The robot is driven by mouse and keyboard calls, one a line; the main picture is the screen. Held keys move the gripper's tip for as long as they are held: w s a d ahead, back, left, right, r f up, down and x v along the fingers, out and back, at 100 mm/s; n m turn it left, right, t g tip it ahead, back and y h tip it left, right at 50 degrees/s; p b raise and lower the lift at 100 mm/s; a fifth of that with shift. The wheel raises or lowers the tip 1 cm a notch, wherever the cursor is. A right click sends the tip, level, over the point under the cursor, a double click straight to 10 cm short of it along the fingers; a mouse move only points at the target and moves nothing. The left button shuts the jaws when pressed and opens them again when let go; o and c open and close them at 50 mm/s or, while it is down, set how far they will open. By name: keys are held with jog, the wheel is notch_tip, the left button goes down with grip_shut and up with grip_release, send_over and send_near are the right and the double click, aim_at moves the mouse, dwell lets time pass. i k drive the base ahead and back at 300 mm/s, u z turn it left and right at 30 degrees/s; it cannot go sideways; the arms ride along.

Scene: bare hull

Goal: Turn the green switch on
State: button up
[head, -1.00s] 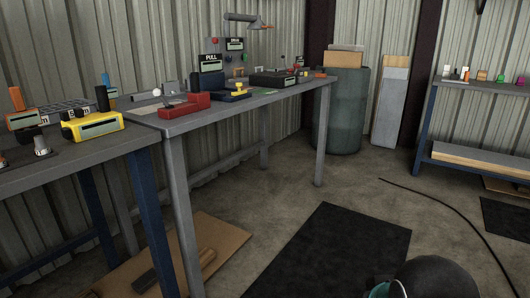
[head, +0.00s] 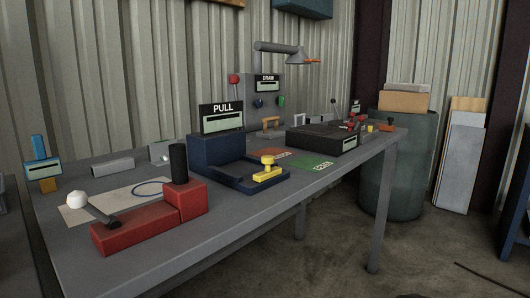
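A small green part (head: 281,100) sits on the front of an upright grey panel (head: 262,84) at the back of the workbench; it may be the green switch, but it is too small to tell its type or position. A blue part (head: 257,101) is beside it on the left. A red-knobbed lever (head: 234,80) stands at the panel's left edge. My gripper is not in view.
The grey workbench (head: 240,235) carries a red block device (head: 135,228), a navy device with a PULL sign (head: 215,150), a yellow handle (head: 267,170), a black box (head: 315,138) and a green mat (head: 310,165). A drum (head: 400,165) stands beyond its far end.

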aim_at(279, 100)
jog(key=z, duration=1.3)
jog(key=i, duration=3.1)
jog(key=u, duration=3)
